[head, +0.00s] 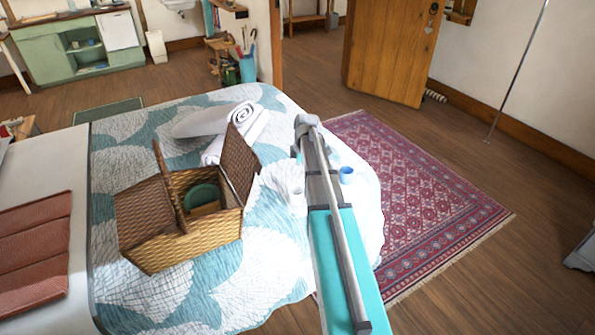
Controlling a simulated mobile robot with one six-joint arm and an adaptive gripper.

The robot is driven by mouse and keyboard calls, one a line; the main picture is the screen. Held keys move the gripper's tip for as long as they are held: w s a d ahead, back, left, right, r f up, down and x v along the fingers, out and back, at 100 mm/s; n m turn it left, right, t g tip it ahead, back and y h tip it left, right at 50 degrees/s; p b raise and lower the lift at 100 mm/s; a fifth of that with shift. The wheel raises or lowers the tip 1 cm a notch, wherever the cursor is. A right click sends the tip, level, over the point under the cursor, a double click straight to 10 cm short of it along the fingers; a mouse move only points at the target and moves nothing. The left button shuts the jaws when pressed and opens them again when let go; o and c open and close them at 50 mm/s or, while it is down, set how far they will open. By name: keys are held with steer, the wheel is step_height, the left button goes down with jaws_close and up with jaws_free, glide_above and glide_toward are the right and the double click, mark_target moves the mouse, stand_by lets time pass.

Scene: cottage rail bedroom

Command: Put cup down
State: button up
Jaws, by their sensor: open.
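A small blue cup (346,175) shows just right of my arm, near the right end of the quilt-covered bed (270,270). It looks upright and appears to rest on the quilt, but my arm is close beside it and its base is hard to make out. My arm reaches out over the bed, and its far end is beside the rolled towels. My gripper's fingers cannot be made out; they are hidden behind my own arm. No grip on the cup is visible.
An open wicker basket (163,250) with a green item inside stands on the bed. Rolled white towels (239,122) lie behind it. A red patterned rug (420,195) covers the floor to the right. A wooden door (388,50) stands beyond.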

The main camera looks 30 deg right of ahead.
steer(key=shift+d+r+p, duration=0.15)
steer(key=shift+r+p, duration=0.9)
steer(key=shift+r, duration=0.3)
